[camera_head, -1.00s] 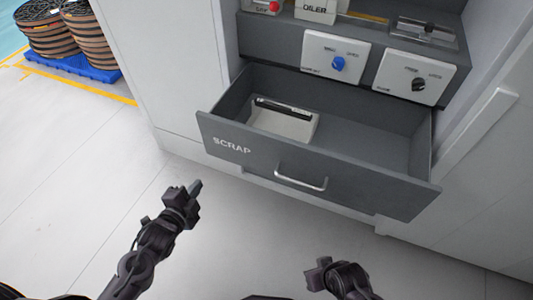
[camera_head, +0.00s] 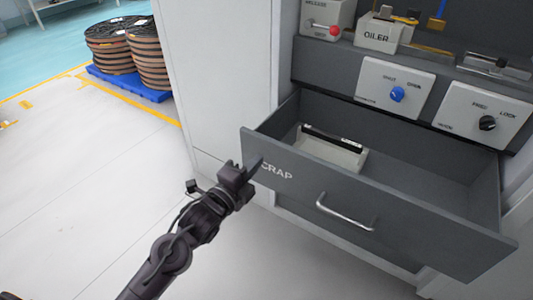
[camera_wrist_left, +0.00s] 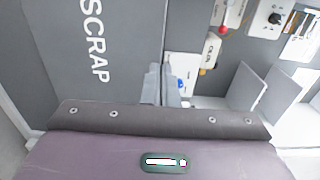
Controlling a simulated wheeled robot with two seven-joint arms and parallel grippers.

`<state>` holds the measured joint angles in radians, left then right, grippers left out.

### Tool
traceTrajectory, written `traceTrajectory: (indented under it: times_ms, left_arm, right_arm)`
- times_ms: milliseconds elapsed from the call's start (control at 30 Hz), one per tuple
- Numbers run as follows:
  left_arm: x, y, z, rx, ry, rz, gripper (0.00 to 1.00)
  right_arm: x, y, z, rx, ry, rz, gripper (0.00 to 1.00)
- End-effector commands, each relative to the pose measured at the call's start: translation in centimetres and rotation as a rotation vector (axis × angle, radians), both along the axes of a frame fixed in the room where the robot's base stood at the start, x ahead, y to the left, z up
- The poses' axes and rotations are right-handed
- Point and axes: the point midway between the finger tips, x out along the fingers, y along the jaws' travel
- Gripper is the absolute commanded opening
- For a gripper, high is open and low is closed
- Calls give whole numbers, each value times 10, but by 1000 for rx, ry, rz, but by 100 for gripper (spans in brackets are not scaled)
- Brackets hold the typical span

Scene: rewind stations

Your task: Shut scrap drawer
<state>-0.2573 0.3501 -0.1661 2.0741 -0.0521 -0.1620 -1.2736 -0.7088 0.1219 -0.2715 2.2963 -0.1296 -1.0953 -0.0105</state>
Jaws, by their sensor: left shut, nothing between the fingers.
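The scrap drawer (camera_head: 395,222) is a dark grey drawer standing pulled out of the cabinet, with white lettering and a silver handle (camera_head: 345,212) on its front. A light box with a black slot (camera_head: 330,150) lies inside it. My left gripper (camera_head: 254,166) is shut and empty at the left end of the drawer front, its tip covering the first letter of the lettering. I cannot tell whether it touches the front. In the left wrist view the drawer front (camera_wrist_left: 105,40) fills the upper left, beside the shut fingers (camera_wrist_left: 163,84). My right gripper is out of view.
Above the drawer are a panel with a blue knob (camera_head: 396,94), a panel with a black knob (camera_head: 487,123) and an oiler box (camera_head: 378,33). A white cabinet side (camera_head: 215,75) stands to the left. Cable reels (camera_head: 128,52) sit on a blue pallet (camera_head: 130,85).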

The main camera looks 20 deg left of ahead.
Motion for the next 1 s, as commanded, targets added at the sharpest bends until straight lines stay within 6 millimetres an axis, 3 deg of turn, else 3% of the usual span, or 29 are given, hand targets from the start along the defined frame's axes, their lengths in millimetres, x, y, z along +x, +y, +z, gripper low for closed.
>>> traceTrajectory:
  times_ms: [133,333,1000]
  left_arm:
    - [26,-8,-1,-2,-2,1,0]
    - [46,-15,-1,-2,1,0,0]
    - [61,-20,0,0,0,-2,0]
  right_arm:
    - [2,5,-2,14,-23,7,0]
    - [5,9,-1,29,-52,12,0]
    - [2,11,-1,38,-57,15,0]
